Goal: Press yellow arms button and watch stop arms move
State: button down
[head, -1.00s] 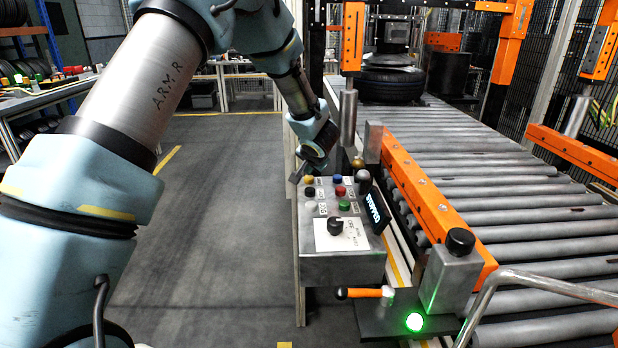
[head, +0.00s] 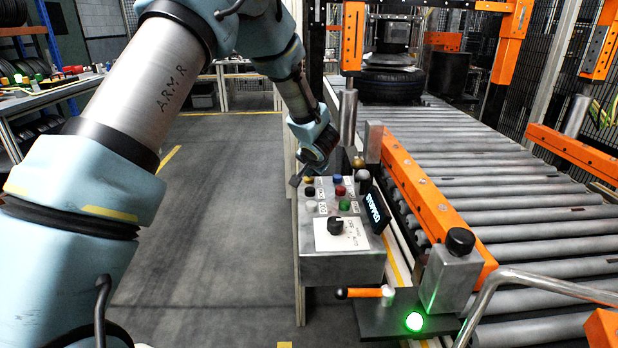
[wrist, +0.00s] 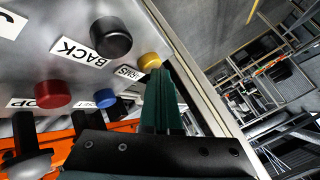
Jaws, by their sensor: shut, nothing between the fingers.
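The yellow button (head: 309,179) is at the far left corner of the grey control box. It also shows in the wrist view (wrist: 149,61), beside a label ending in "RMS". My gripper (head: 294,181) is shut and empty, just left of that button in the head view. In the wrist view its green fingers (wrist: 160,78) reach up to the button's edge and overlap it; I cannot tell whether they touch it. The display (head: 373,208) on the box reads "STOPPED". I cannot tell which orange parts by the conveyor are the stop arms.
Black (wrist: 111,37), red (wrist: 53,94) and blue (wrist: 105,98) buttons sit close to my fingers. The box also has a black selector knob (head: 335,225). A tyre (head: 390,86) lies on the far conveyor rollers (head: 470,180). Open floor (head: 220,230) lies left of the box.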

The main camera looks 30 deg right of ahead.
aim_at(308, 180)
jog(key=shift+r+p, duration=0.15)
jog(key=shift+p, duration=0.15)
jog(key=shift+r+p, duration=0.75)
jog(key=shift+p, duration=0.35)
notch_tip(308, 180, up, 5)
jog(key=p, duration=0.6)
dwell(0.4)
